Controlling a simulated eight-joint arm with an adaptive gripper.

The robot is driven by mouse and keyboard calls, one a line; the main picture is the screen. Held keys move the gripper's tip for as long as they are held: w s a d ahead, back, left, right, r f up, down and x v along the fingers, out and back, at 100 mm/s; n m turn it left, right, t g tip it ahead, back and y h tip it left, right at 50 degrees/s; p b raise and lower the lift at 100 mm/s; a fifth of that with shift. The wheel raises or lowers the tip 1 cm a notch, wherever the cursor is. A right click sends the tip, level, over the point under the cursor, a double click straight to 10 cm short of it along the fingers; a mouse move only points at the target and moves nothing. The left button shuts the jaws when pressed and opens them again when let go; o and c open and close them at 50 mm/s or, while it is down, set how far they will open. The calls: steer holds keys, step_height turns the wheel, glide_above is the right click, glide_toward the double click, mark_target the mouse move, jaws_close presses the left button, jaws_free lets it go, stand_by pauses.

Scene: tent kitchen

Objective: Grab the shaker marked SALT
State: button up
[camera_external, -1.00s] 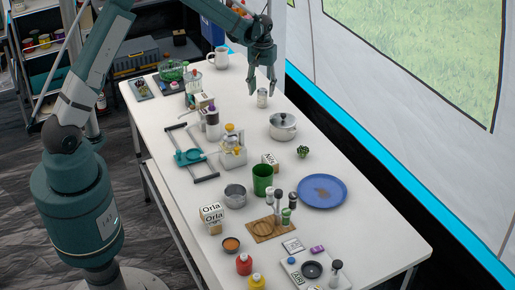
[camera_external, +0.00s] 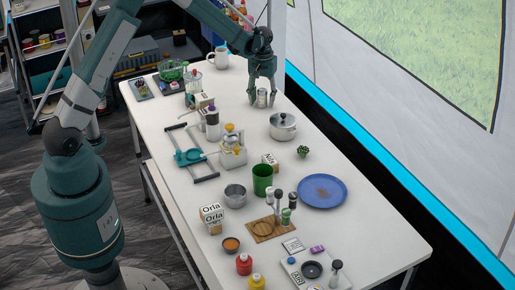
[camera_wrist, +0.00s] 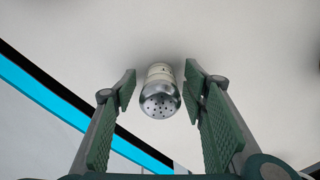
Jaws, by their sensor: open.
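A small shaker (camera_external: 262,98) with a metal top stands upright on the white table towards its far end. In the wrist view the shaker (camera_wrist: 160,92) has a silver perforated cap and a pale body; no marking on it is readable. My gripper (camera_external: 263,100) is lowered over it with a finger on each side. In the wrist view my gripper (camera_wrist: 160,85) is open, with the shaker between the fingertips and a gap visible on both sides. The gap looks smaller on the right.
A lidded metal pot (camera_external: 283,127) stands nearest to the shaker. A white pitcher (camera_external: 220,56) and a glass jar (camera_external: 193,82) are at the far end. A dark-capped bottle (camera_external: 213,124) is to the left. The table around the shaker is clear.

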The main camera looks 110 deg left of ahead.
steer(key=c, duration=1)
steer(key=shift+r+p, duration=0.6)
steer(key=shift+r, duration=4.45)
